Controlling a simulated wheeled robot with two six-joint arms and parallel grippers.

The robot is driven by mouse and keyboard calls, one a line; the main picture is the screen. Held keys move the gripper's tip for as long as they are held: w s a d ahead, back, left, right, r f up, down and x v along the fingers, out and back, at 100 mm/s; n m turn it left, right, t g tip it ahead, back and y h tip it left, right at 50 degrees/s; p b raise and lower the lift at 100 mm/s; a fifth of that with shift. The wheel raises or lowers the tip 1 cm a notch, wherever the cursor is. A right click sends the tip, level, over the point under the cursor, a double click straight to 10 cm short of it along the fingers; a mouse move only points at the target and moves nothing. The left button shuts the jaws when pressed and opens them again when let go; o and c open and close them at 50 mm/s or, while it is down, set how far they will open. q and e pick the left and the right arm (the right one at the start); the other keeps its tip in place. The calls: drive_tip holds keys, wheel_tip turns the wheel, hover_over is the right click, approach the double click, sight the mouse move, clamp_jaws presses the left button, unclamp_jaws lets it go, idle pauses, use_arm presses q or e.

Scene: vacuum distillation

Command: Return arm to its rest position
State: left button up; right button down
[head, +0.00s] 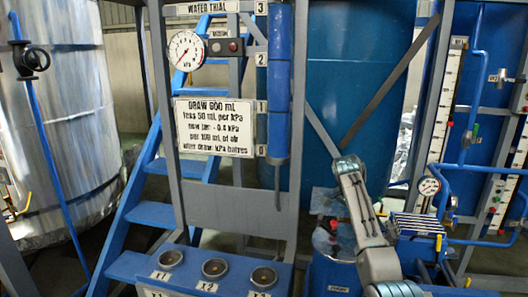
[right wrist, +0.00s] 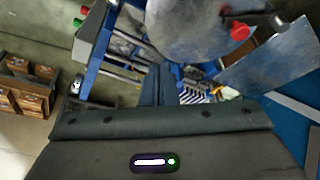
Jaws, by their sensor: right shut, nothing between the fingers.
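My right arm (head: 362,215) comes up from the bottom right in the head view, and its bend shows near the blue tank. Its gripper is not clearly seen there. In the right wrist view my right gripper (right wrist: 158,86) has its dark fingers together, pointing away from the grey housing, with nothing held. A blue frame and metal parts lie beyond it, and I cannot tell the distance. My left arm and left gripper are in no view.
Blue steps (head: 150,214) stand left. Pipes and a small gauge (head: 429,185) crowd the right. Wooden crates (right wrist: 26,84) stand left in the wrist view.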

drive_tip(key=s+d+f+n+t+y, duration=0.15)
drive_tip(key=s+f+n, duration=0.45)
drive_tip(key=s+f, duration=1.7)
drive_tip(key=s+a+n+y, duration=0.15)
drive_tip(key=s+n, duration=0.25)
drive_tip(key=s, duration=1.2)
drive_tip(key=s+a+n, duration=0.2)
drive_tip(key=s+n, duration=0.2)
drive_tip(key=s, duration=1.1)
drive_tip(key=s+d+f+b, duration=0.1)
drive_tip(key=d+f, duration=0.1)
drive_tip(key=f, duration=1.4)
drive_tip(key=d+f+b, duration=0.1)
drive_tip(key=d+f, duration=0.1)
drive_tip(key=f, duration=1.5)
use_arm(q)
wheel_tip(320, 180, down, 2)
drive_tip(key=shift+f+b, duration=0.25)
drive_tip(key=shift+b, duration=0.05)
use_arm(e)
drive_tip(key=s+f+g, duration=0.2)
drive_tip(key=s+f, duration=1.5)
drive_tip(key=s, duration=0.1)
drive_tip(key=shift+d+f+m, duration=0.25)
drive_tip(key=shift+f+m, duration=0.05)
drive_tip(key=shift+f, duration=0.1)
